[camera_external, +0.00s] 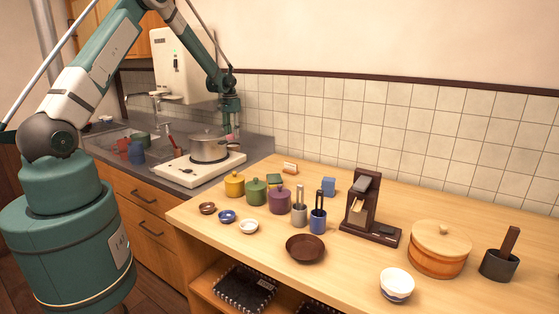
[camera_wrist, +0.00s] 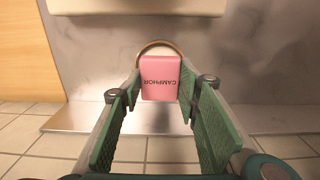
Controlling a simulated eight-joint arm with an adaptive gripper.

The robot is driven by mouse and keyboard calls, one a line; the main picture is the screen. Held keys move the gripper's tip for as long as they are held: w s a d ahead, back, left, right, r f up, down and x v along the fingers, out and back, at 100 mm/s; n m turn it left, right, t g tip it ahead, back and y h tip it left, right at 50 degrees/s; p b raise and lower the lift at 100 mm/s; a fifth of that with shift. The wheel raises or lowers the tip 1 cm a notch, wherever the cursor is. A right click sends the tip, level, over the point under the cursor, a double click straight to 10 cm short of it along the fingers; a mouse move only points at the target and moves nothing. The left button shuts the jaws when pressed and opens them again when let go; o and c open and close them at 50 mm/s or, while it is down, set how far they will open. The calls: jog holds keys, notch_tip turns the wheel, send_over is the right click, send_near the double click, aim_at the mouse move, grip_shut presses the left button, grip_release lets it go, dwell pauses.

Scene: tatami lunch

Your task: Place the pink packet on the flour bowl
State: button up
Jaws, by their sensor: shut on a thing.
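My gripper (camera_external: 230,127) is raised over the back counter, above and beside the steel pot. It is shut on the pink packet (camera_wrist: 160,78), which carries the word "CAMPHOR" and sits between the two green fingers in the wrist view. A bit of pink (camera_external: 229,137) shows under the fingers in the external view. Several bowls stand on the wooden table: small brown (camera_external: 207,208), blue (camera_external: 227,216) and white (camera_external: 249,227) ones, and a larger white bowl with a blue base (camera_external: 397,285). I cannot tell which is the flour bowl.
The steel pot (camera_external: 209,149) stands on a white stove (camera_external: 200,167). Lidded yellow (camera_external: 234,185), green (camera_external: 256,191) and purple (camera_external: 279,200) jars stand behind the small bowls. A dark stand (camera_external: 362,207) rises mid-table. The table's front right has bare room.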

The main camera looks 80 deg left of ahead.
aim_at(232, 135)
jog(key=shift+f, duration=1.7)
jog(key=shift+f, duration=0.25)
jog(key=o, duration=0.7)
jog(key=shift+o, duration=0.3)
jog(key=shift+r, duration=0.15)
notch_tip(232, 135, up, 12)
jog(key=shift+r, duration=0.15)
